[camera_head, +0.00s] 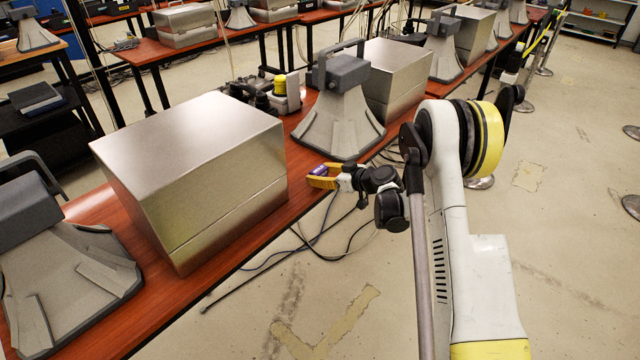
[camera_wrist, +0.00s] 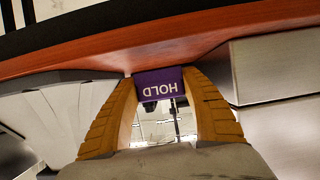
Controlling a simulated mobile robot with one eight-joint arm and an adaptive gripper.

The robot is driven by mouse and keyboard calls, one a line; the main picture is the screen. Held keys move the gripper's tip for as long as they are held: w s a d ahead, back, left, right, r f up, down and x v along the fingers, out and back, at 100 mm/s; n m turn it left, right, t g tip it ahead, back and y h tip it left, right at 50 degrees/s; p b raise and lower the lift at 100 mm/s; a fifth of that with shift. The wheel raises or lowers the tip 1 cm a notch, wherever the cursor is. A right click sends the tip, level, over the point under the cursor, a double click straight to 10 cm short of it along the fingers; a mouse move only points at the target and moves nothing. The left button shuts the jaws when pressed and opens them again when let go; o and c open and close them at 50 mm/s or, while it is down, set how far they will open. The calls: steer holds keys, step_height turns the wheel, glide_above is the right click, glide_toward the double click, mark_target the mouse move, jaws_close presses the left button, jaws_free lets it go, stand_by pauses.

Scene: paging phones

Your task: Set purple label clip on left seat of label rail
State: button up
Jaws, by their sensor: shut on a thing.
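My gripper (camera_head: 321,178) has yellow fingers and is shut on the purple label clip (camera_head: 317,171), just off the front edge of the red-brown table, right of the large metal box. In the wrist view the purple label clip (camera_wrist: 160,84) sits between the two fingertips of my gripper (camera_wrist: 161,91). White letters "HOLD" show upside down on it. I cannot make out the label rail or its left seat in either view.
The red-brown table (camera_head: 110,205) carries a large metal box (camera_head: 190,150), a grey flared stand (camera_head: 340,115) behind my gripper, another metal box (camera_head: 400,75) and a grey flared unit (camera_head: 65,270) at left. Cables (camera_head: 335,245) hang below the edge. Open floor (camera_head: 570,230) lies right.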

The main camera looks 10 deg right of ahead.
steer(key=shift+f+b, duration=0.4)
steer(key=shift+f, duration=0.85)
steer(key=shift+f, duration=0.2)
steer(key=o, duration=0.9)
steer(key=shift+r, duration=0.1)
